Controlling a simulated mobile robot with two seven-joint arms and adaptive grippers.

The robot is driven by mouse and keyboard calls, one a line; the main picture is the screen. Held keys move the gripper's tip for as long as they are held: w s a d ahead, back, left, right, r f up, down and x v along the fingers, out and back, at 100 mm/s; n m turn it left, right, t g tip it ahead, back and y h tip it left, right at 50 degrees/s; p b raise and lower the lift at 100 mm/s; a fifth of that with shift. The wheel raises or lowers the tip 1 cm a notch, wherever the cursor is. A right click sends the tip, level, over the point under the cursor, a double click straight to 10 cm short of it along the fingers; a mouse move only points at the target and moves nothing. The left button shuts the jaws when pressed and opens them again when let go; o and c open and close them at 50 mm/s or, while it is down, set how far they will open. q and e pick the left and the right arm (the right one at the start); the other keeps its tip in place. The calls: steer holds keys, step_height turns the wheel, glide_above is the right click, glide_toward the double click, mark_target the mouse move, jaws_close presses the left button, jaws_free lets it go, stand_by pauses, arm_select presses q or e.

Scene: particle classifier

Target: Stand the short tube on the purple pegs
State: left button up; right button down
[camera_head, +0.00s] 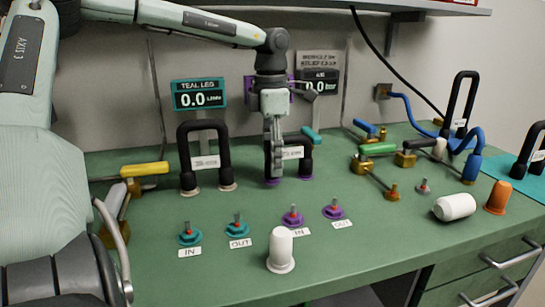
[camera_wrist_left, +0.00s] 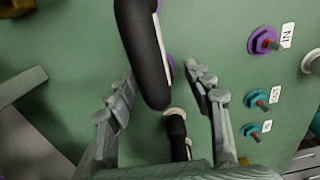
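A black U-shaped tube (camera_head: 307,150) with a white label and purple-collared ends stands at the back under the right gauge. Another black U-shaped tube (camera_head: 183,150), with cream-collared ends, stands to its left. The labels are too small to read, so I cannot tell which is the short tube. Two purple pegs (camera_head: 292,217) (camera_head: 333,210) with red tips stand bare in front, marked IN and OUT. My left gripper (camera_head: 275,168) hangs fingers-down at the purple-collared tube's left side. In the left wrist view, its fingers (camera_wrist_left: 163,95) are apart, either side of this tube's near end (camera_wrist_left: 145,60). My right gripper is out of view.
Two teal pegs (camera_head: 190,234) (camera_head: 237,229) stand left of the purple ones. A white capped cylinder (camera_head: 282,249) stands near the front edge. A lying white cylinder (camera_head: 454,207), an orange cup (camera_head: 497,198) and valves with coloured handles (camera_head: 378,149) occupy the right side.

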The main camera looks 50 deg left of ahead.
arm_select(q)
step_height(320, 180, up, 12)
stand_by(0.6)
steer(key=shift+s, duration=0.1)
stand_by(0.4)
